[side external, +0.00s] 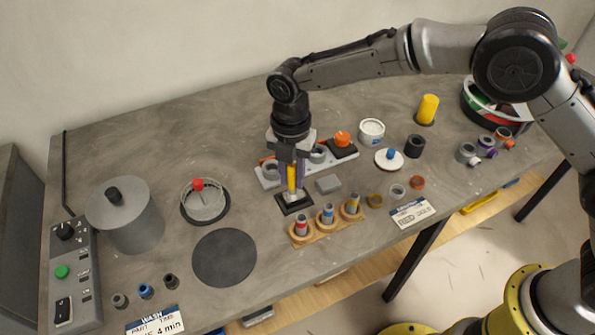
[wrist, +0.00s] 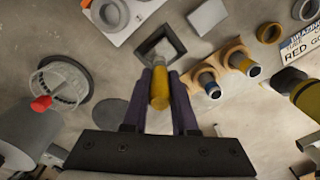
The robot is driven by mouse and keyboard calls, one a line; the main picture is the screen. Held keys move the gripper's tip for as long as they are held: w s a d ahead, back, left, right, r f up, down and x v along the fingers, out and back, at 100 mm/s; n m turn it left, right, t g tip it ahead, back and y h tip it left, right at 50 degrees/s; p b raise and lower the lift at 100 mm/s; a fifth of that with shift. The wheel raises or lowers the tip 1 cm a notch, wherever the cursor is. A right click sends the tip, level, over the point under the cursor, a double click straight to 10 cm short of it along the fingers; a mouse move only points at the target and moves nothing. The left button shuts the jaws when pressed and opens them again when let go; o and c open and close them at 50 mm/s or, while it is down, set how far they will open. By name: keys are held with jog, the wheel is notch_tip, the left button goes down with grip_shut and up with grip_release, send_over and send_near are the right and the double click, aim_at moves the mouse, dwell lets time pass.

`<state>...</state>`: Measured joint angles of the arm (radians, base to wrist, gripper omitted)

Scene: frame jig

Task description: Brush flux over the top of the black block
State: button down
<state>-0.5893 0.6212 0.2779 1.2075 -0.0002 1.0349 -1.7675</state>
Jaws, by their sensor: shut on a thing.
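My gripper (side external: 291,178) points down and is shut on a yellow-handled brush (side external: 292,176). The yellow handle shows between the fingers in the wrist view (wrist: 159,90). The brush's pale lower end is over a black square piece (side external: 294,204), which looks like a dark frame with a grey middle in the wrist view (wrist: 146,47). I cannot tell if the brush touches it. A second black block (side external: 351,151) with an orange knob (side external: 342,138) sits at the right end of a white strip (side external: 270,181), behind my gripper. Flux is not distinguishable.
A wooden rack (side external: 302,239) with several colour-banded cylinders stands just in front. A small grey block (side external: 328,184) lies right of the black square. A dark disc (side external: 224,257), a wire basket (side external: 205,202) and a grey pot (side external: 131,221) stand left. Small rings and cups lie right.

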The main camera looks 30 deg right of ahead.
jog(key=shift+a, duration=0.5)
jog(key=shift+d, duration=1.6)
jog(key=shift+w+a, duration=0.4)
jog(key=shift+a, duration=0.4)
jog(key=shift+w+a, duration=0.4)
jog(key=shift+a, duration=0.4)
jog(key=shift+d, duration=1.75)
jog(key=shift+s+a, duration=0.4)
jog(key=shift+a, duration=0.45)
jog(key=shift+s+a, duration=0.4)
jog(key=shift+a, duration=0.4)
jog(key=shift+d, duration=1.6)
jog(key=a, duration=0.3)
jog(key=shift+a, duration=0.15)
jog(key=shift+d, duration=1.5)
jog(key=shift+w+a, duration=0.4)
jog(key=shift+a, duration=0.35)
jog(key=shift+w+a, duration=0.4)
jog(key=shift+a, duration=0.35)
jog(key=shift+d, duration=1.45)
jog(key=shift+a, duration=1.45)
jog(key=d, duration=0.3)
jog(key=shift+d, duration=0.15)
notch_tip(320, 180, up, 8)
